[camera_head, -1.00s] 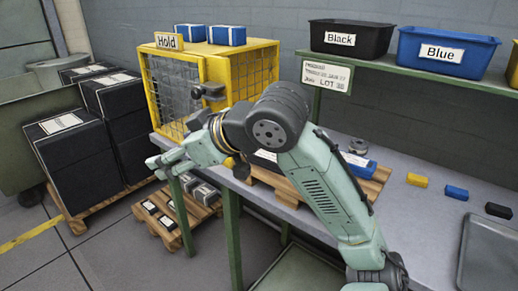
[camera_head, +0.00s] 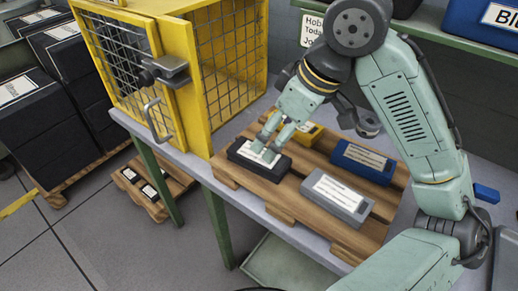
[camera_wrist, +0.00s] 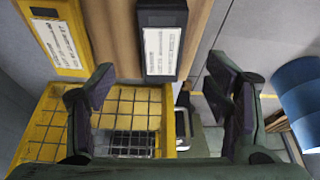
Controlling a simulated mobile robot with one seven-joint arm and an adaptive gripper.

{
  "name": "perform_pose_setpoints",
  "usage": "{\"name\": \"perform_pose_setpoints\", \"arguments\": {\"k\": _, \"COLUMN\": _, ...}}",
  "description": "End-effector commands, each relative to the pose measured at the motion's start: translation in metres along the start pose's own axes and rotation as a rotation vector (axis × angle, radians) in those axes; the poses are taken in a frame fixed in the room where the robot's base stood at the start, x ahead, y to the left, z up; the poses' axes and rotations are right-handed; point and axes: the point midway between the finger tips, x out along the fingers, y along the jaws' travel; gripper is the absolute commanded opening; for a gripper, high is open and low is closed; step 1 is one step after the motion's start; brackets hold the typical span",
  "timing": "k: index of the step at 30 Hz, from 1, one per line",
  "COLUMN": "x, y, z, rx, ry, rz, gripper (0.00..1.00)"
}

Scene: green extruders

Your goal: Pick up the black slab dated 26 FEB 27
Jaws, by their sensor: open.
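A black slab (camera_head: 246,151) with a white label lies flat at the left front of a wooden pallet on the bench. Its printed date is too small to read. My gripper (camera_head: 268,150) is above this slab, fingers pointing down at it and covering part of the label. In the wrist view the black slab (camera_wrist: 160,17) lies at the top centre, in line with the gap between the fingers of my gripper (camera_wrist: 163,95). The fingers are wide apart with nothing between them.
The pallet (camera_head: 290,208) also carries a yellow slab (camera_head: 309,132), a blue slab (camera_head: 364,162) and a grey slab (camera_head: 337,198). A yellow mesh cage (camera_head: 187,85) stands close on the left. Black boxes (camera_head: 44,118) are stacked beyond the bench.

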Motion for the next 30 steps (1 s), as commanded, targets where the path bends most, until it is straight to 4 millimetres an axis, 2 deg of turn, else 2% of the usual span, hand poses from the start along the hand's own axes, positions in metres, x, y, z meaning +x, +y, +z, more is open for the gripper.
{"name": "perform_pose_setpoints", "arguments": {"k": 3, "x": 0.019, "y": 0.000, "z": -0.001, "rx": -0.001, "ry": 0.002, "rz": -0.002, "gripper": 0.72}}
{"name": "perform_pose_setpoints", "arguments": {"k": 11, "x": 0.040, "y": -0.001, "z": -0.003, "rx": -0.001, "ry": 0.001, "rz": -0.002, "gripper": 0.72}}
{"name": "perform_pose_setpoints", "arguments": {"k": 19, "x": 0.078, "y": -0.002, "z": -0.006, "rx": -0.001, "ry": 0.002, "rz": -0.001, "gripper": 0.72}}
{"name": "perform_pose_setpoints", "arguments": {"k": 28, "x": 0.083, "y": -0.001, "z": -0.006, "rx": -0.001, "ry": 0.002, "rz": 0.001, "gripper": 0.72}}
{"name": "perform_pose_setpoints", "arguments": {"k": 30, "x": 0.083, "y": -0.001, "z": -0.006, "rx": -0.001, "ry": 0.002, "rz": 0.001, "gripper": 0.67}}
